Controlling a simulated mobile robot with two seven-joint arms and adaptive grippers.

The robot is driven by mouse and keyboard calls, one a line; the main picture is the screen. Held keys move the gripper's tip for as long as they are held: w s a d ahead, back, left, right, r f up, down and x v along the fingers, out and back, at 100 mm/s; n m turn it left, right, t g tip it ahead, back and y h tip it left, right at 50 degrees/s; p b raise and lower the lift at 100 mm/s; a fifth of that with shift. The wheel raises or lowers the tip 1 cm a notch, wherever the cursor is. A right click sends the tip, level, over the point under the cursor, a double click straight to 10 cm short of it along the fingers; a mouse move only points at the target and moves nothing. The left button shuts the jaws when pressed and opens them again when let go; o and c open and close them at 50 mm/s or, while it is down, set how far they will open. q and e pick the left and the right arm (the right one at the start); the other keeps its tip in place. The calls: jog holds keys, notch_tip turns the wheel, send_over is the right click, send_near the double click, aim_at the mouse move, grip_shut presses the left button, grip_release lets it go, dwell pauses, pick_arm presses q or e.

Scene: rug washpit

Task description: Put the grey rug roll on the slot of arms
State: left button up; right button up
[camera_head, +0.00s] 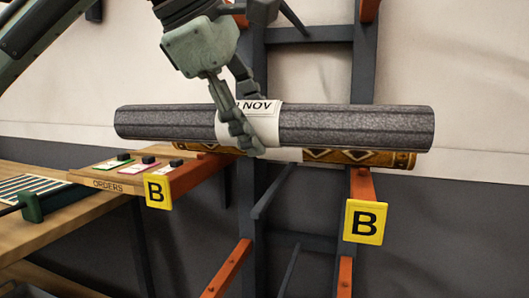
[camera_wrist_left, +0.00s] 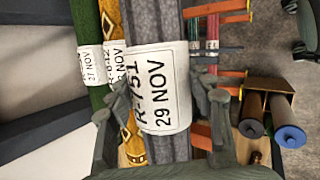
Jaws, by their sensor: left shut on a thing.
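The grey rug roll (camera_head: 365,127) is held level, with a white dated label around its middle; it also shows in the left wrist view (camera_wrist_left: 152,28). My left gripper (camera_head: 245,128) is shut on it at the label, with fingers on both sides in the left wrist view (camera_wrist_left: 165,105). A gold patterned roll (camera_head: 385,159) lies just below and behind it at the orange arms marked B, the left arm (camera_head: 198,174) and the right arm (camera_head: 361,186). I cannot tell whether the grey roll touches the arms or the gold roll. My right gripper is out of view.
A wooden table (camera_head: 60,236) with an "ORDERS" board (camera_head: 85,180) stands at the left. Dark rack posts (camera_head: 257,215) rise behind the rolls. In the left wrist view, a green roll (camera_wrist_left: 88,30) lies beyond the gold one, and more rolls stand in a wooden box (camera_wrist_left: 272,86) at right.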

pick_arm(q)
jog(key=shift+w+d+f, duration=0.3)
jog(key=shift+d+f, duration=0.05)
jog(key=shift+d, duration=0.35)
notch_tip(320, 180, down, 4)
jog(key=shift+f, duration=0.1)
jog(key=o, duration=1.7)
jog(key=shift+c, duration=0.2)
jog(key=v, duration=1.2)
